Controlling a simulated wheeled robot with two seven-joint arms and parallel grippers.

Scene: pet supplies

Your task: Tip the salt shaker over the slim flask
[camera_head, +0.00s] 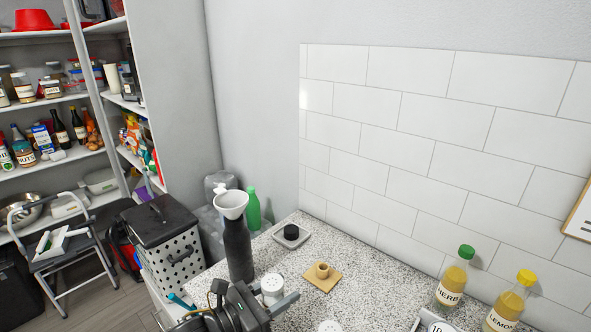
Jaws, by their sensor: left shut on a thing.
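The slim flask (238,252) is a tall dark bottle standing upright near the counter's left edge. A white funnel (231,203) sits in its mouth. My left gripper (277,303) is low in the head view, in front and to the right of the flask's base. It is shut on a small white shaker (271,286), which looks upright; the gripper partly hides it. The shaker is beside the flask and well below the funnel. My right gripper is not in view.
A wooden block with a round knob (322,275) and a grey dish with a black lid (291,236) lie on the speckled counter (375,289). A green-capped bottle (454,280) and a yellow-capped bottle (511,302) stand right. A white round thing (329,326) is cut off below.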

